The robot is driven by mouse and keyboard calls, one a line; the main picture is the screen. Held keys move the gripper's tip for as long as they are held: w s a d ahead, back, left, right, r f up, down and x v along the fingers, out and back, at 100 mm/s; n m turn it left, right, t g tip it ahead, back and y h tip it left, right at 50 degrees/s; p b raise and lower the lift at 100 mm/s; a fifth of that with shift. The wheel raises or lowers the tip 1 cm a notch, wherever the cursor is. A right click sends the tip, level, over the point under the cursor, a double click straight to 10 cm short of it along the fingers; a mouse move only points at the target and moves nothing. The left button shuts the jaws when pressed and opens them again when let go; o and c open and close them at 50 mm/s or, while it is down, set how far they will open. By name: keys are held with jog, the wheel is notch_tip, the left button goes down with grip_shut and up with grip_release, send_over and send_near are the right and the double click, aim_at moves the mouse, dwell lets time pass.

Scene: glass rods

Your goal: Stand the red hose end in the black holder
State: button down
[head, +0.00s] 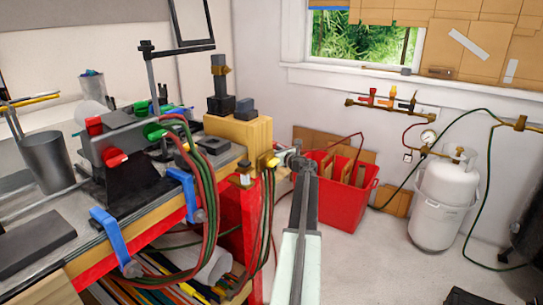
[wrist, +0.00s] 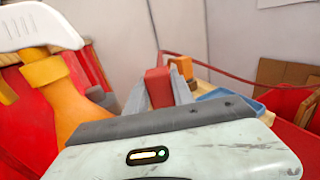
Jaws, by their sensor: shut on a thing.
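My gripper (wrist: 160,80) shows in the wrist view with its grey fingers closed on a red block-shaped piece, which looks like the red hose end (wrist: 158,90). A thin red hose (wrist: 235,74) runs from behind it to the right. In the head view my gripper (head: 298,160) is in the air to the right of the workbench, and the held piece is too small to make out there. A black upright piece with a brass clip (head: 220,85) stands on a wooden block; I cannot tell if it is the black holder. A black stand (head: 125,175) is on the bench.
The wooden block (head: 240,130) is at the bench's far right corner. Green and red hoses (head: 200,190) hang over the bench edge by blue clamps (head: 108,235). A red bin (head: 345,195) and a white gas cylinder (head: 442,205) stand on the floor. Open floor lies right of my arm.

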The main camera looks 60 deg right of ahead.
jog(key=shift+f+b, duration=0.7)
jog(key=shift+f, duration=0.65)
jog(key=shift+f, duration=0.1)
jog(key=c, duration=1.1)
grip_release()
jog(key=shift+r, duration=0.3)
jog(key=shift+r+p, duration=0.6)
jog(key=shift+p, duration=0.2)
jog(key=v, duration=1.2)
jog(key=shift+f, duration=0.2)
